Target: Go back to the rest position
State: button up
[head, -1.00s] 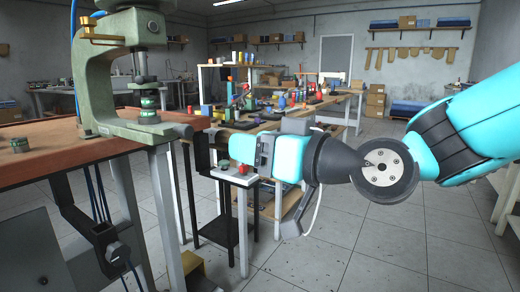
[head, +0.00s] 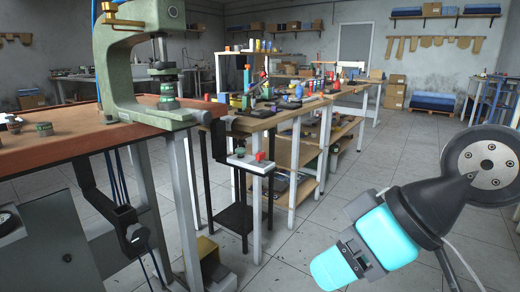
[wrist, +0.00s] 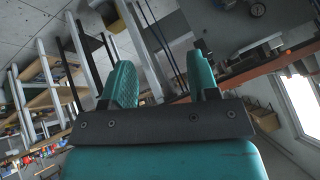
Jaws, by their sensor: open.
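My gripper (wrist: 160,85) shows in the wrist view with its two teal fingers apart and nothing between them. In the head view my arm's teal end (head: 375,245) is at the lower right, over the open tiled floor and clear of the benches.
A green press (head: 120,70) stands on the brown workbench (head: 60,143) at the left, with small green-and-dark parts (head: 44,129) on the bench. A small stand (head: 250,165) holds a red and a green item. A cluttered bench (head: 290,112) lies behind. Tiled floor (head: 330,210) is free.

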jog(key=s+d+m+g+h+p, duration=0.1)
jog(key=s+d+g+h+p, duration=0.15)
jog(key=s+d, duration=0.3)
notch_tip(320, 180, up, 27)
jog(key=p, duration=2.7)
jog(key=shift+a+r, duration=0.15)
jog(key=shift+a, duration=0.1)
